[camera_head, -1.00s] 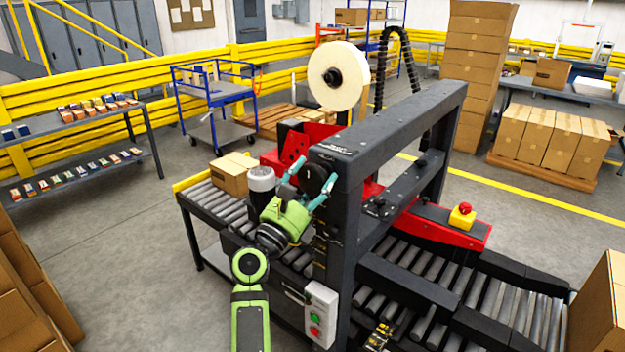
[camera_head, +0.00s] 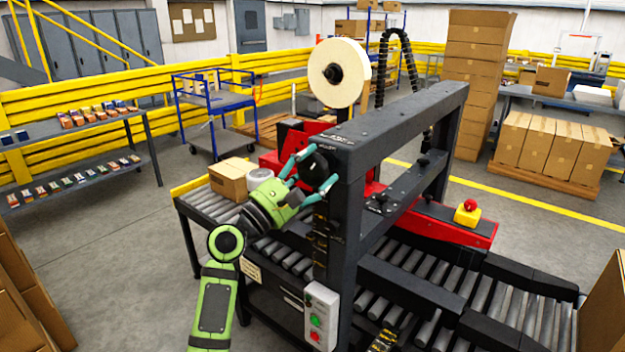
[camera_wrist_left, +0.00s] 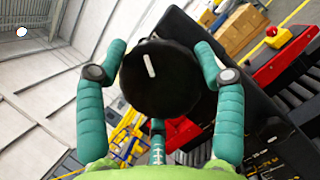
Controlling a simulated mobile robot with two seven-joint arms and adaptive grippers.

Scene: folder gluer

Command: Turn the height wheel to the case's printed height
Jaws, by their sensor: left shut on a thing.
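The height wheel (camera_head: 314,166) is a round black knob on the near upper end of the machine's dark frame. My left gripper (camera_head: 307,177) is shut on it, with teal fingers around its rim. In the left wrist view the wheel (camera_wrist_left: 160,82) fills the space between the fingers, and a white pointer line on its face leans slightly left of upright. A cardboard case (camera_head: 231,180) sits on the roller infeed behind my left wrist; I cannot read any print on it. My right gripper is out of view.
A control box (camera_head: 320,316) with green and red buttons hangs on the post's near side. A yellow-and-red emergency stop (camera_head: 467,212) stands on the red side rail. A tape roll (camera_head: 339,74) rises above the frame. Open floor lies left of the conveyor.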

